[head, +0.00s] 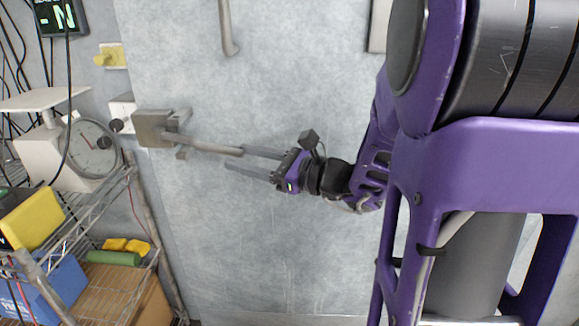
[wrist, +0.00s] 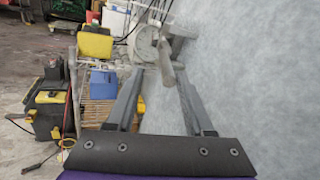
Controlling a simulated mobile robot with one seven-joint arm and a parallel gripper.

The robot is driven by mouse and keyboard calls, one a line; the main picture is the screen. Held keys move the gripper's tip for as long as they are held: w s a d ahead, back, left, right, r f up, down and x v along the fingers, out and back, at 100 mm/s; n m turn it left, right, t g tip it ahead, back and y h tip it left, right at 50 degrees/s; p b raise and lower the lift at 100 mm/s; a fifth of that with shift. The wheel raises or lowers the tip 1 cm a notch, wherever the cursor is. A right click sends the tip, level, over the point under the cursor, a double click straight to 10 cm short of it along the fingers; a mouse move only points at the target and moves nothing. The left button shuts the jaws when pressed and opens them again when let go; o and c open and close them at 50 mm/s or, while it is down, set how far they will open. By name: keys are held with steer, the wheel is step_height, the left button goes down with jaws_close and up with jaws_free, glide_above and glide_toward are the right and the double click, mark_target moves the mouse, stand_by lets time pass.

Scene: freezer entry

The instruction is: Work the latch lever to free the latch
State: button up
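The latch lever (head: 205,144) is a grey bar. It reaches right from a grey metal latch block (head: 152,128) on the pale door, level apart from a slight downward slope. My gripper (head: 236,157) is at the lever's free end, with its fingers pointing left along the door. In the wrist view the lever (wrist: 167,65) points toward me, and its end shows between the fingertips of my gripper (wrist: 161,74), nearer the right finger. The fingers are apart, with a gap visible on the left side. I cannot tell whether the right finger touches the lever.
The pale door (head: 260,240) fills the middle, with a vertical handle bar (head: 227,28) above. At left stand a dial scale (head: 75,150) and a wire rack holding a yellow bin (head: 35,217) and a blue bin (head: 50,290). The door face below my gripper is clear.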

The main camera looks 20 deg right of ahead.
steer(key=v, duration=1)
steer(key=shift+s+d, duration=0.2)
steer(key=shift+s, duration=0.05)
